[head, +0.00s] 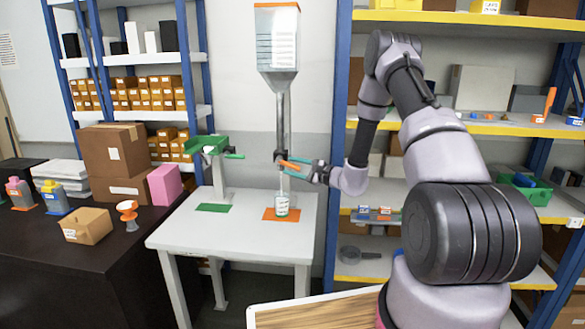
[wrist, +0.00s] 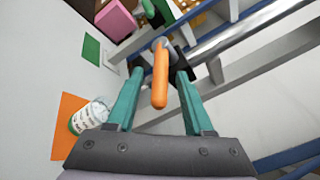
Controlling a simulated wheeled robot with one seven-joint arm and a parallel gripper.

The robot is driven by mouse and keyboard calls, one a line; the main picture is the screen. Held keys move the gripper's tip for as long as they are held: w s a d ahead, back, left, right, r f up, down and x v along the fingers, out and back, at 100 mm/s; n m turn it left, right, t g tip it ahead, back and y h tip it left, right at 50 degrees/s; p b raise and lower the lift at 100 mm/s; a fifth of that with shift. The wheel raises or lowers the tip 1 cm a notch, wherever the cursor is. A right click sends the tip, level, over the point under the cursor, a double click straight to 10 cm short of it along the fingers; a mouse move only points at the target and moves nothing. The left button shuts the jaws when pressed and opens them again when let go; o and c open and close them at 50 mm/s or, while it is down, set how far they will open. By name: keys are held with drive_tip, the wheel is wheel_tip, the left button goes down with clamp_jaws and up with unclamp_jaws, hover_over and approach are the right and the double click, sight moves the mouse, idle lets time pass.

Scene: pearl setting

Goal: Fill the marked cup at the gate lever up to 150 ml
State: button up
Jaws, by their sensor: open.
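The marked cup (head: 281,206) stands upright on an orange mat (head: 270,214) on the white table, below the dispenser. It also shows in the wrist view (wrist: 88,117), with dark print on its side. I cannot tell its liquid level. The clear tank (head: 277,52) hangs on the wall, and its pipe (head: 281,105) runs down to the gate. The orange gate lever (head: 290,166) sticks out there. My gripper (head: 309,170) is at the lever. In the wrist view, the orange lever (wrist: 160,80) lies between my two teal fingers, which stand apart with gaps on both sides.
A green clamp stand (head: 208,145) and a green mat (head: 213,208) are to the left on the white table (head: 240,240). A dark bench (head: 60,250) with boxes and bottles stands further left. Blue-framed shelves (head: 340,130) flank the table.

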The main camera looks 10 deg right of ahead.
drive_tip(key=shift+w+a, duration=0.1)
clamp_jaws()
idle(1.4)
